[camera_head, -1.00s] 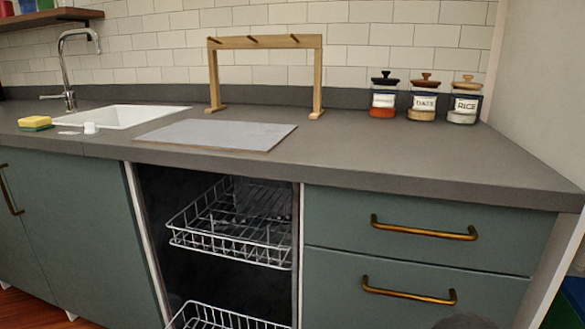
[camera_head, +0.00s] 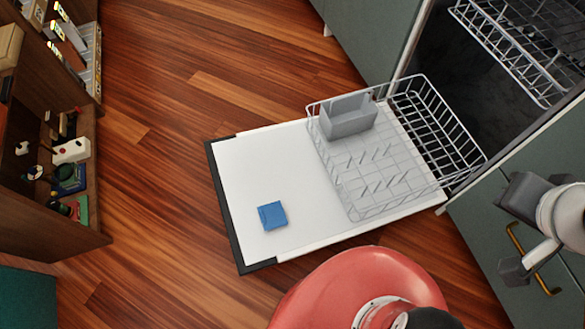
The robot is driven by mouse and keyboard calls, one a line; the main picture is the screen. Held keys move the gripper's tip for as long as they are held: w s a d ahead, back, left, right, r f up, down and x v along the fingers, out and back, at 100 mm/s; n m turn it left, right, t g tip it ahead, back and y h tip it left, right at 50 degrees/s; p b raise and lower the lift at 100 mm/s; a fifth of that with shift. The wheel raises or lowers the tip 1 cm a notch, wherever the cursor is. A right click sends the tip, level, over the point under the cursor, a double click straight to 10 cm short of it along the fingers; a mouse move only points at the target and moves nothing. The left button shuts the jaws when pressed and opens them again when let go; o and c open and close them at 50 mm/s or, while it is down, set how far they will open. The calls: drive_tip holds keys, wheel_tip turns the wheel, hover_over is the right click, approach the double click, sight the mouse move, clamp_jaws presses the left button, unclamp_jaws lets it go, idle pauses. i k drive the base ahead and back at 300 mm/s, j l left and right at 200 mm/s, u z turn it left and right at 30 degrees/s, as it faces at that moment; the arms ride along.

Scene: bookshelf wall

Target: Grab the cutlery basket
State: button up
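The cutlery basket (camera_head: 349,124) is a small grey open-topped box. It sits upright in the upper left corner of the dishwasher's pulled-out lower rack (camera_head: 365,192), a white wire rack over the open door. My gripper (camera_head: 514,232) is at the right, in front of the green cabinet fronts. Its two dark fingers are spread apart with nothing seen between them. It is well to the right of the basket and apart from it.
The dishwasher door (camera_head: 241,180) lies open and low, with a blue square item (camera_head: 272,215) on it. The upper rack (camera_head: 520,45) is at the upper right. A shelf unit (camera_head: 75,215) stands at the left. Wooden floor (camera_head: 170,120) between shelf and door is clear.

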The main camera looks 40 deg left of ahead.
sight(350, 115)
drive_tip(key=j+u, duration=0.1)
drive_tip(key=u, duration=1.25)
drive_tip(key=z, duration=0.4)
drive_tip(key=j+z, duration=0.1)
drive_tip(key=z, duration=0.75)
drive_tip(key=k+z, duration=0.1)
drive_tip(key=z, duration=0.3)
drive_tip(key=k+j+z, duration=0.1)
drive_tip(key=k+j, duration=0.25)
drive_tip(key=k, duration=0.15)
